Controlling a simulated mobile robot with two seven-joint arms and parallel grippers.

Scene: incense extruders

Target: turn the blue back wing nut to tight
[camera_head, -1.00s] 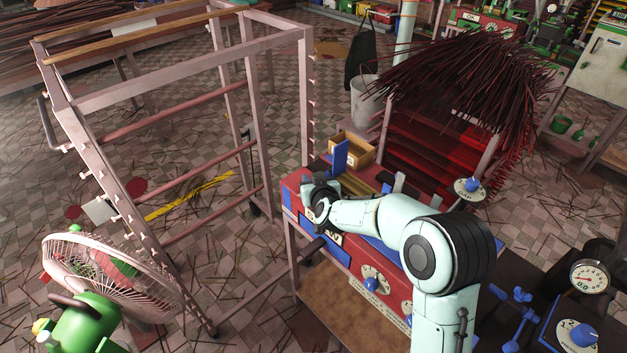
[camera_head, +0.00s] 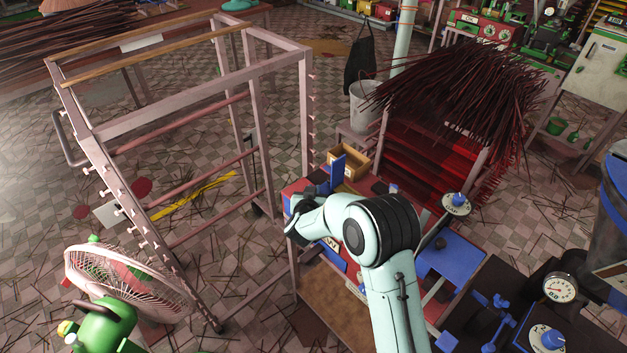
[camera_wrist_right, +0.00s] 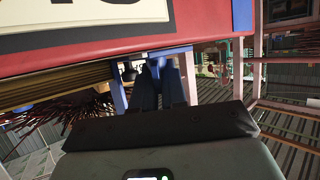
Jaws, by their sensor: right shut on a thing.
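My right arm reaches over the red and blue machine (camera_head: 327,250) in the head view. My right gripper sits beyond the wrist at the machine's left end, where the arm hides its fingertips. In the right wrist view my right gripper (camera_wrist_right: 158,84) has its two dark fingers close together under the machine's red edge. A small blue piece, seemingly the blue back wing nut (camera_wrist_right: 157,62), shows at the fingertips. The fingers hide most of it, so its turn angle cannot be told. My left gripper is in neither view.
A pink metal rack (camera_head: 181,112) stands left of the machine, close to my right wrist. A fan (camera_head: 125,280) is at the lower left. A wooden box (camera_head: 349,161) and a bundle of dark sticks (camera_head: 455,95) lie behind. A gauge (camera_head: 559,288) is at the right.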

